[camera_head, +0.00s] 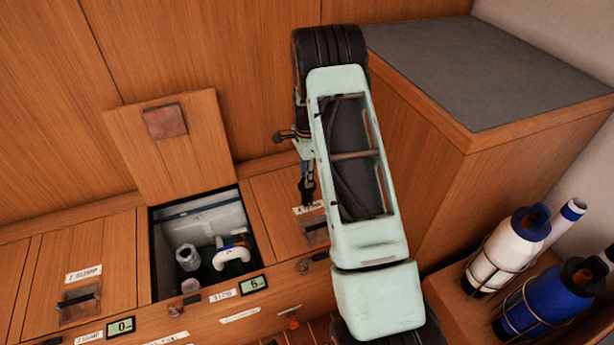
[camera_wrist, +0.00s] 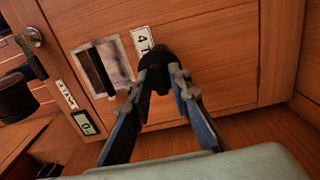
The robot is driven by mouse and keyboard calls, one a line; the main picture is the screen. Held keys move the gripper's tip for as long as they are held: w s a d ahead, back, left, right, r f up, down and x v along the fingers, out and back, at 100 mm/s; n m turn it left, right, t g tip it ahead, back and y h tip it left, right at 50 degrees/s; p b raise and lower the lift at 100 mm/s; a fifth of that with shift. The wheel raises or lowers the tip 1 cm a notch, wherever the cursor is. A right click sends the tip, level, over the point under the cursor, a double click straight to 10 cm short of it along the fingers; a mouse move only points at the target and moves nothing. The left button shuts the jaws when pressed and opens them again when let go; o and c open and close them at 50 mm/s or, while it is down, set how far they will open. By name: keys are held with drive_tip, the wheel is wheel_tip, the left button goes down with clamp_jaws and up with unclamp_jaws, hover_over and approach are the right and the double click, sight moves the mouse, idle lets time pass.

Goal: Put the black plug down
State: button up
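My gripper (camera_wrist: 160,80) reaches down over a closed wooden lid (camera_wrist: 215,70); its two fingers close in on a black plug (camera_wrist: 157,62). The plug sits between the fingertips, just beside a white label marked 4 (camera_wrist: 143,40). In the head view my gripper (camera_head: 307,180) and the dark plug (camera_head: 307,194) show left of my pale green arm, over the lid right of the open compartment. I cannot tell whether the plug touches the lid. My fingers hide part of it.
An open compartment (camera_head: 155,268) holds a white bent pipe (camera_head: 232,255) and a grey fitting (camera_head: 188,257); its lid (camera_head: 170,145) stands raised behind. A grey-topped cabinet (camera_head: 480,70) stands right, with white (camera_head: 512,250) and blue (camera_head: 545,308) bottles in racks. A recessed handle (camera_wrist: 103,67) is beside the plug.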

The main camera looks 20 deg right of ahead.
drive_tip(key=shift+o, duration=0.5)
drive_tip(key=shift+r, duration=0.1)
wheel_tip(320, 180, up, 12)
drive_tip(key=p, duration=0.3)
drive_tip(key=shift+p, duration=0.4)
drive_tip(key=shift+r, duration=0.15)
